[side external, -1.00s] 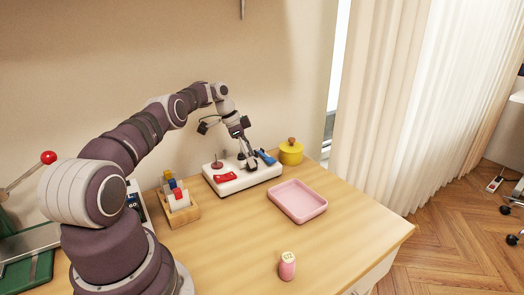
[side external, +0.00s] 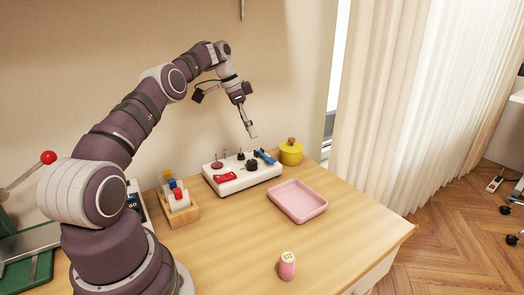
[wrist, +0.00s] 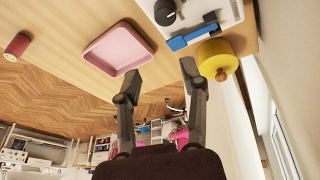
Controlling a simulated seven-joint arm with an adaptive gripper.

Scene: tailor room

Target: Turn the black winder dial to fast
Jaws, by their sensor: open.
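The black winder dial (side external: 252,165) sits on top of the white winder base (side external: 238,183), toward its right half, with a blue lever (side external: 265,156) beside it. In the wrist view the dial (wrist: 165,12) shows at the top, with a light pointer mark on it; I cannot read any label around it. My gripper (side external: 253,135) is above the base, apart from the dial and touching nothing. In the wrist view its two fingers are spread and empty (wrist: 160,78).
A yellow pot (side external: 290,152) stands behind right, a pink tray (side external: 297,201) in front right, a wooden block holder (side external: 178,208) at left. A pink spool (side external: 287,266) stands near the front.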

